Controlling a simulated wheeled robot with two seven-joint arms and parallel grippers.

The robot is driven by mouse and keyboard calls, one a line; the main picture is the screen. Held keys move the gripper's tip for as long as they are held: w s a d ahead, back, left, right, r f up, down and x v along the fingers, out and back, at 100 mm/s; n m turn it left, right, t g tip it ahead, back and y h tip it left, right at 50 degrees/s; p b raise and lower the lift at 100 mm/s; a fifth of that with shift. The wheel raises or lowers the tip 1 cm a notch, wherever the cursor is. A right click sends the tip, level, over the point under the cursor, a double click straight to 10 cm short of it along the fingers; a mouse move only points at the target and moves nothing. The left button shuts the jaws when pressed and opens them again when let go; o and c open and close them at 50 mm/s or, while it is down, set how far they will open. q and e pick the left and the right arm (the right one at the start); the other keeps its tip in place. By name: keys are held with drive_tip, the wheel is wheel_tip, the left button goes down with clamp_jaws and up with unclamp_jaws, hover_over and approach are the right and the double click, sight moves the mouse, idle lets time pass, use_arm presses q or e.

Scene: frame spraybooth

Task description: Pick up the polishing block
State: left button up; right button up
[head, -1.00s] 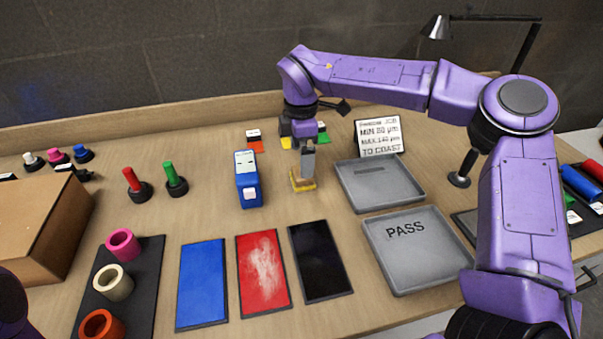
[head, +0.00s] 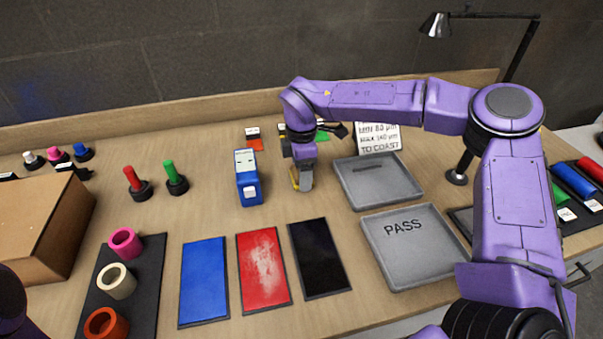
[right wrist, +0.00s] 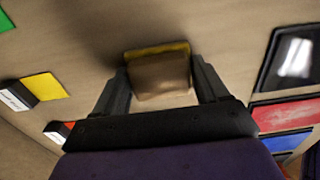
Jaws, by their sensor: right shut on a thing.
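The polishing block (head: 307,181), a grey-tan block with a yellow base edge, is on the wooden table behind the black panel. My right gripper (head: 300,180) comes down over it from above and is shut on it, hiding much of it. In the right wrist view the block (right wrist: 160,75) sits between the two dark fingers (right wrist: 164,88), its yellow edge facing away. I cannot tell whether it is clear of the table. My left gripper is not in view; only a dark bit of my left arm shows at the lower left.
A blue gauge (head: 248,180) stands just left of the block. A grey tray (head: 408,203) and the PASS tray (head: 425,262) lie to the right. Blue (head: 204,282), red (head: 263,270) and black (head: 320,260) panels lie in front. A sign (head: 378,138) stands behind.

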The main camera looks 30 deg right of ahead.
drive_tip(key=shift+r+p, duration=0.35)
drive_tip(key=shift+r, duration=0.15)
wheel_tip(320, 180, up, 3)
drive_tip(key=shift+a+r+p, duration=0.1)
drive_tip(key=shift+p, duration=0.9)
drive_tip(key=s+a+r, duration=0.3)
drive_tip(key=s+r, duration=0.1)
drive_tip(key=s, duration=0.2)
drive_tip(key=s+a+r+b, duration=0.1)
drive_tip(key=s+a+r, duration=0.1)
drive_tip(key=s+r, duration=0.2)
drive_tip(key=s, duration=0.2)
drive_tip(key=shift+s+a+r, duration=0.35)
drive_tip(key=shift+a+r, duration=0.05)
